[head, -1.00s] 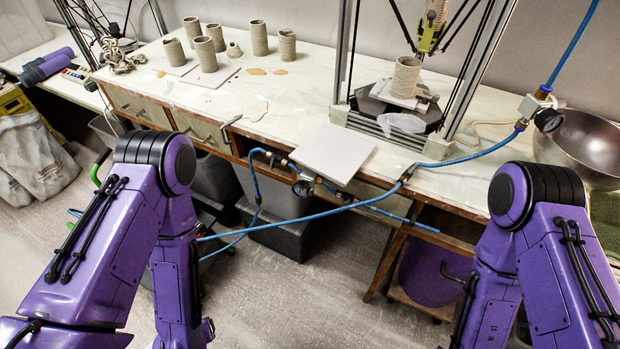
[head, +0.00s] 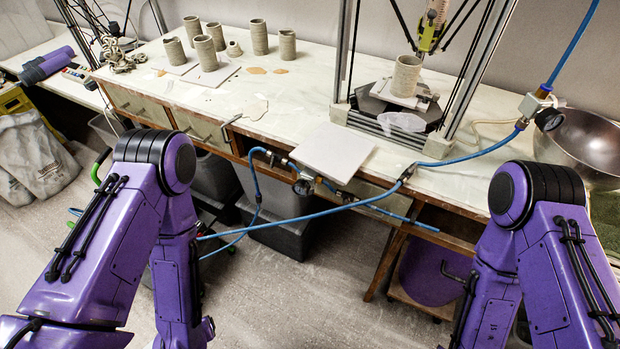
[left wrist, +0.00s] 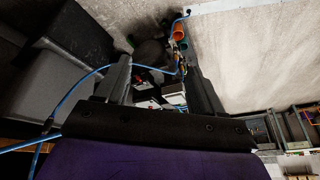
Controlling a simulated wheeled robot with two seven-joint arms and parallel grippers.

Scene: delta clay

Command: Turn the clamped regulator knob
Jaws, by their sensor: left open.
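A brass regulator with a round black knob (head: 303,188) sits at the table's front edge, beside a white board, with blue hoses running to it. A second fitting with a black knob (head: 548,119) hangs at the right end of the blue hose. I cannot tell which one the task means. My left gripper (left wrist: 156,66) is open in the left wrist view, with nothing seen between its fingers. Both grippers are out of sight in the head view; only my purple arms show, below and in front of the table. No knob can be made out in the left wrist view.
The white worktable (head: 270,115) carries several clay cylinders and a white board (head: 333,151) overhanging its front edge. A clay printer frame (head: 388,120) and a metal bowl (head: 580,150) stand to the right. A blue hose (head: 290,216) crosses in front of dark bins (head: 280,238).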

